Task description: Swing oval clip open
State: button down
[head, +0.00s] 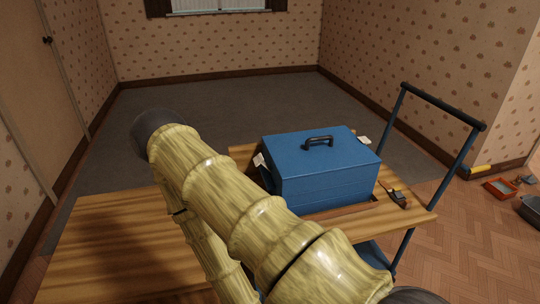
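No oval clip can be made out in the head view. A blue box (313,172) with a black top handle (317,141) stands shut on a wooden trolley top (120,240). A small pale piece (260,161) shows at its upper left edge and another (364,140) at its right; I cannot tell whether either is a clip. A small dark object (398,198) lies right of the box; its kind is unclear. My yellow-green arm crosses the foreground and hides part of the trolley and the box's lower left. My gripper is not visible.
The trolley's blue frame has a black push bar (440,105) at the right. On the parquet floor (450,245) at far right lie a red tray (500,188) and a dark container (531,209). The grey carpet (235,105) behind is clear. A door (35,90) is at left.

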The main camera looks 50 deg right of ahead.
aim_at(259, 160)
jog(key=z, duration=0.6)
jog(key=i, duration=0.35)
jog(key=z, duration=0.5)
